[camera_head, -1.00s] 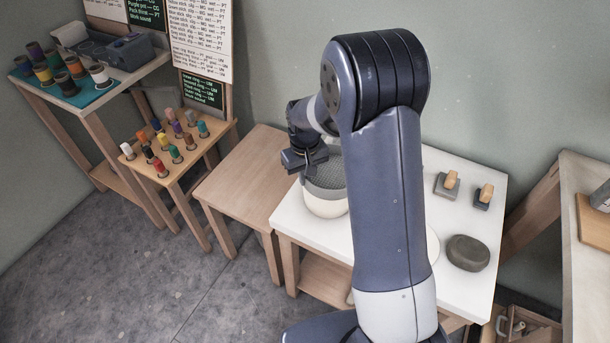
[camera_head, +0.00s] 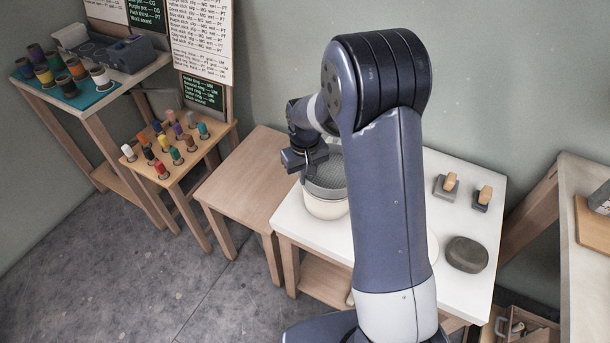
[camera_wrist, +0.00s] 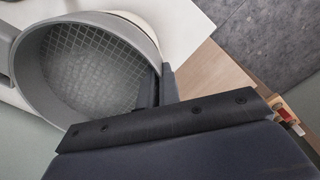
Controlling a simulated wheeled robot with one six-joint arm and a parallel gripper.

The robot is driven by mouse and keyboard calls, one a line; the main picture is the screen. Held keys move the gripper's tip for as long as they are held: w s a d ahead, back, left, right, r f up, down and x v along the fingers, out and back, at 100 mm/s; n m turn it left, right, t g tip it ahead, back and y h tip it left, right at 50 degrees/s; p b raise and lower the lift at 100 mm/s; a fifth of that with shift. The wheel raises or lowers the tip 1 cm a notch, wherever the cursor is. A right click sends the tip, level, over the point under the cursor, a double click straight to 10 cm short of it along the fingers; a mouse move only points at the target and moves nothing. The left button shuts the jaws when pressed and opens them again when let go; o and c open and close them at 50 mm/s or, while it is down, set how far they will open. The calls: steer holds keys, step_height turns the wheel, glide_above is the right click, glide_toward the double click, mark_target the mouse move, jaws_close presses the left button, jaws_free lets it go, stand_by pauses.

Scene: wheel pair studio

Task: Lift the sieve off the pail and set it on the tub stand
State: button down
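The grey sieve (camera_head: 325,180) sits on the cream pail (camera_head: 326,208), which stands on the white-topped table. In the wrist view the sieve (camera_wrist: 95,75) shows from above, with a mesh floor and a rounded wall. My gripper (camera_head: 305,160) is at the sieve's left rim in the head view. In the wrist view my gripper (camera_wrist: 160,88) has one finger inside the wall and one outside, closed on it. A bare wooden stand (camera_head: 240,175) is left of the white table; it may be the tub stand. My arm hides part of the sieve and table.
Further left are a rack of coloured pegs (camera_head: 165,145) and a shelf with spools (camera_head: 70,83). The wooden stand's top is clear.

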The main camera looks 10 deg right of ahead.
steer(key=shift+r+p, duration=0.55)
steer(key=shift+r, duration=0.4)
steer(key=shift+r+p, duration=0.45)
steer(key=shift+r, duration=0.3)
